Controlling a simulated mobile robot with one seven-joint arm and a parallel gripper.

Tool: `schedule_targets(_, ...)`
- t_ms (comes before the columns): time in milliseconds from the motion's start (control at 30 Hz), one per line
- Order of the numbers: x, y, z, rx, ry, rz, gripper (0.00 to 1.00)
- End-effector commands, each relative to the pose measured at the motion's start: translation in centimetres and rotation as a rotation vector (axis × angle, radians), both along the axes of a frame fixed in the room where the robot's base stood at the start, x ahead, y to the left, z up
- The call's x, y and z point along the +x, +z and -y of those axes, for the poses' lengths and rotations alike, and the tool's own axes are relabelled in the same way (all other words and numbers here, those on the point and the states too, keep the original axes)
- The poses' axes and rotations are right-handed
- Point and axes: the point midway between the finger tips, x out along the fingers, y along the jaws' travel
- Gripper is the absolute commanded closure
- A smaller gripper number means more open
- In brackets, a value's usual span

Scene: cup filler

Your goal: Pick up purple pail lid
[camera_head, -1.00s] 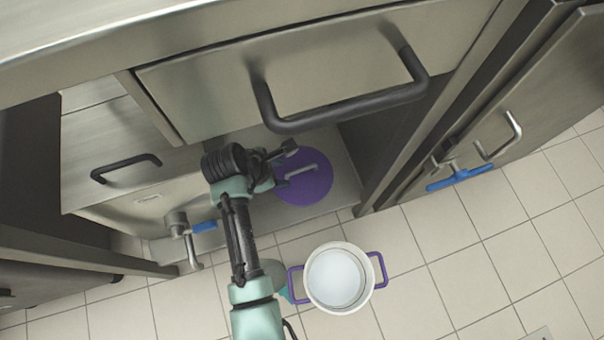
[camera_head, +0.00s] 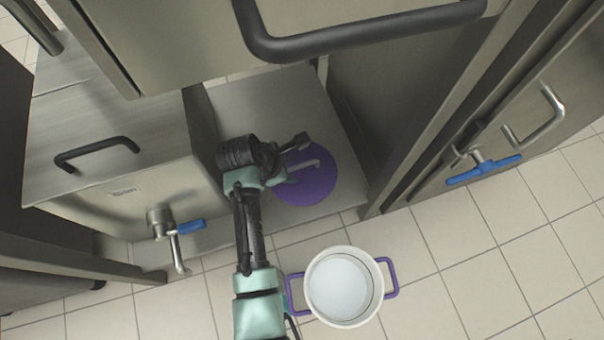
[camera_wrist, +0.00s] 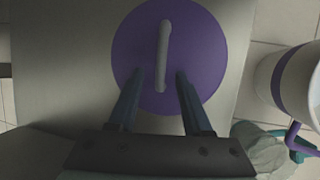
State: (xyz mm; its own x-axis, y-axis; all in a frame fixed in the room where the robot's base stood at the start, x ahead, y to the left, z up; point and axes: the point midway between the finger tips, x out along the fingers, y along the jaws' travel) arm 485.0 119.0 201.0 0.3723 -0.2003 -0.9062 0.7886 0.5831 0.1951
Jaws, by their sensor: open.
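The purple pail lid (camera_head: 318,182) is a flat round disc with a grey bar handle (camera_head: 302,166), lying on a steel shelf inside the cabinet. It also shows in the wrist view (camera_wrist: 205,62), with its handle (camera_wrist: 162,60) pointing away from me. My gripper (camera_head: 296,160) is open over the lid's left part. In the wrist view my gripper (camera_wrist: 160,74) has its fingers on either side of the near end of the handle, apart from it. Whether the fingers are level with the handle I cannot tell.
The white pail (camera_head: 342,288) with purple handles stands on the tiled floor in front of the shelf. A steel drawer with a dark handle (camera_head: 360,32) overhangs the shelf. A steel box with a blue-levered tap (camera_head: 190,226) stands left of my arm. The cabinet wall (camera_head: 385,110) bounds the right.

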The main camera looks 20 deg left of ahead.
Motion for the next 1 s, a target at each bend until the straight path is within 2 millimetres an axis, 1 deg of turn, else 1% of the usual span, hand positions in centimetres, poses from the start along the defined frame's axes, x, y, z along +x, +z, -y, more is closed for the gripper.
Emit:
schedule_targets(33, 0.09, -0.22, 0.03, 0.001, -0.001, 0.001, 0.5)
schedule_targets(233, 0.08, -0.05, 0.06, 0.0, 0.0, 0.0, 0.5)
schedule_targets(367, 0.07, -0.07, 0.06, 0.0, 0.0, 0.0, 0.74)
schedule_targets(400, 0.07, -0.07, 0.07, 0.0, 0.0, 0.0, 0.81)
schedule_targets(467, 0.07, -0.07, 0.07, 0.0, 0.0, 0.0, 0.92)
schedule_targets(500, 0.07, -0.07, 0.07, 0.0, 0.0, 0.0, 0.99)
schedule_targets(533, 0.06, -0.07, 0.07, 0.0, 0.0, 0.0, 1.0)
schedule_targets(1000, 0.04, -0.09, 0.07, 0.0, 0.0, -0.001, 1.0)
